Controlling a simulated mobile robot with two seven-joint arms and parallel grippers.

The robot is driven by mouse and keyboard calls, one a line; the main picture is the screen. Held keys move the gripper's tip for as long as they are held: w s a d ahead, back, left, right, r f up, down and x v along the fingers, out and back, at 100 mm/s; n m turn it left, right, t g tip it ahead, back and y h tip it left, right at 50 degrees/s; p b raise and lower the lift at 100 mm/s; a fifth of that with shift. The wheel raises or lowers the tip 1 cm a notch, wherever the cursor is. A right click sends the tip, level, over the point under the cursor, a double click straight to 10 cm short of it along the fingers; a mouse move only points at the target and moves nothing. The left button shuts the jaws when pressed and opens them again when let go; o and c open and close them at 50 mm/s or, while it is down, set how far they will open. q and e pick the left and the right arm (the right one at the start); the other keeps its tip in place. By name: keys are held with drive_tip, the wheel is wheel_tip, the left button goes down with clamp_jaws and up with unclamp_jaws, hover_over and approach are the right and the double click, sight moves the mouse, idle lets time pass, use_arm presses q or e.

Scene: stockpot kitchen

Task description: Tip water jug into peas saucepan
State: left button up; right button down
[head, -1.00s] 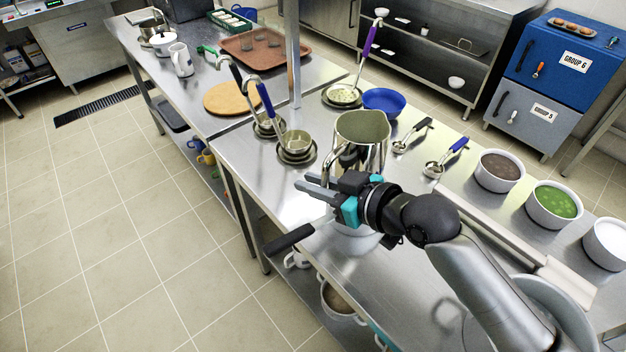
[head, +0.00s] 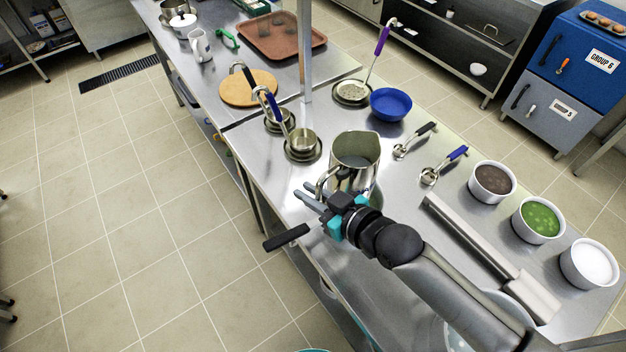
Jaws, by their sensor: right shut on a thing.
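The steel water jug (head: 350,176) stands nearly upright near the middle of the head view, its open mouth facing up and its inside looking grey. My right gripper (head: 313,194) is shut on the jug's handle, with its fingers pointing left. A black pan handle (head: 286,237) sticks out to the left below the gripper, over the counter's edge. It appears to belong to the saucepan, whose body and contents are hidden behind my gripper and arm, so I cannot see peas in it. My left gripper is not in view.
Ladles resting in small steel bowls (head: 303,148) and a blue bowl (head: 390,104) stand behind the jug. Two ladles (head: 443,166) lie to its right. Bowls of brown, green (head: 540,219) and white food line the right edge. A wooden board (head: 248,88) lies further back.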

sight(351, 132)
drive_tip(key=shift+f+b, duration=1.5)
drive_tip(key=shift+b, duration=0.35)
wheel_tip(351, 132, up, 9)
drive_tip(key=m+g+y, duration=0.2)
drive_tip(key=m+y, duration=0.1)
drive_tip(key=m, duration=0.3)
drive_tip(key=shift+w+d+r+m+y+b, duration=0.6)
drive_tip(key=shift+w+d+m+y+b, duration=0.25)
drive_tip(key=shift+w+d+m+b, duration=0.55)
drive_tip(key=shift+w+d+r+m+y+b, duration=0.55)
drive_tip(key=shift+w+d+m+y+b, duration=0.4)
drive_tip(key=shift+m+b, duration=0.7)
drive_tip(key=shift+w+d+r+m+y+b, duration=0.65)
drive_tip(key=shift+w+d+m+b, duration=0.75)
drive_tip(key=shift+m, duration=0.35)
drive_tip(key=shift+w+d+r+m+y+b, duration=0.15)
drive_tip(key=shift+w+d+m+y+b, duration=0.2)
drive_tip(key=shift+w+d+m, duration=0.45)
drive_tip(key=shift+w+d+r+m+y+b, duration=0.1)
drive_tip(key=shift+w+d+m+y+b, duration=0.15)
drive_tip(key=shift+w+d+m, duration=0.5)
